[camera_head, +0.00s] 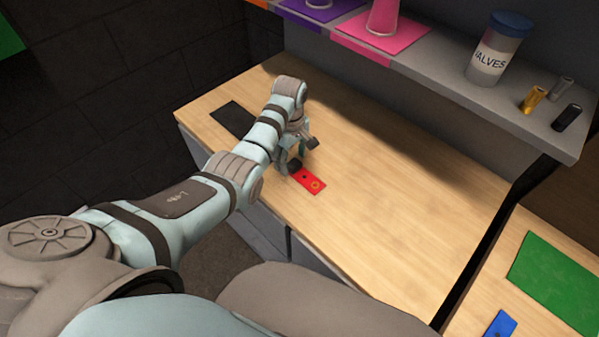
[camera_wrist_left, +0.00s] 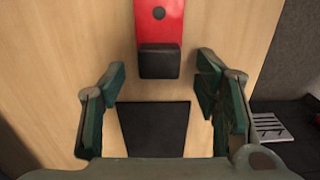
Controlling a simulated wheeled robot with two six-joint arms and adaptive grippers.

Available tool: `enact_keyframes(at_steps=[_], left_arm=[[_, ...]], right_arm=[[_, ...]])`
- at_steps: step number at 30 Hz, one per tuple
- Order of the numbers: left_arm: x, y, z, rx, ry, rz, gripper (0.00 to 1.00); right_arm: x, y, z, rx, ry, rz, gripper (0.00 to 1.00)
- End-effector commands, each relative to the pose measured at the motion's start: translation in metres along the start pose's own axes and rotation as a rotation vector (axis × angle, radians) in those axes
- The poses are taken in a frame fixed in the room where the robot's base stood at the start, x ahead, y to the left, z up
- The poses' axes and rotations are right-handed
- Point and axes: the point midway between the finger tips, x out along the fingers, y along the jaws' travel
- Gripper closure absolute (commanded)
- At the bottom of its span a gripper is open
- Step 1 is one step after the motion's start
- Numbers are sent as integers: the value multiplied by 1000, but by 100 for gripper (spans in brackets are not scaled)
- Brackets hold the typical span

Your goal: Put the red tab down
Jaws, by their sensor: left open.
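The red tab (camera_head: 309,181) lies on the wooden worktop close to its front edge. It has a small round mark on its face. In the left wrist view the red tab (camera_wrist_left: 160,22) shows at the top, with a dark hole and a black block (camera_wrist_left: 159,62) at its near end. My left gripper (camera_head: 303,154) is at the tab's near-left end. Its two fingers (camera_wrist_left: 160,95) are spread wide, with nothing held between them. I cannot tell how high the fingertips are above the worktop. My right gripper is out of view.
A black rectangle (camera_head: 232,119) lies on the worktop (camera_head: 400,205) at the left. A grey shelf (camera_head: 450,88) behind holds a jar labelled VALVES (camera_head: 496,50), small cylinders and a pink cone (camera_head: 383,17). A green mat (camera_head: 558,283) and a blue tab (camera_head: 500,325) are at right.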

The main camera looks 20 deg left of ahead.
Motion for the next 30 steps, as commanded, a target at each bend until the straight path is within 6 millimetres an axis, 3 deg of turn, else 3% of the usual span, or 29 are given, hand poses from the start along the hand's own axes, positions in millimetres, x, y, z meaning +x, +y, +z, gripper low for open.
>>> enact_keyframes(at_steps=[3, 8, 18, 20, 30], left_arm=[[15, 0, 1, 1, 0, 1, 43], [15, 0, 0, 1, 0, 2, 43], [14, 0, 0, 1, 0, 2, 94], [14, 0, 0, 1, 0, 2, 99], [5, 0, 0, 2, 0, 1, 99]], right_arm=[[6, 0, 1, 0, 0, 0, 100], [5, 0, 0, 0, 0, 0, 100], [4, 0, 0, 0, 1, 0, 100], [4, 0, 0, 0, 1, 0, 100], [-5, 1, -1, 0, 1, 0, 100]])
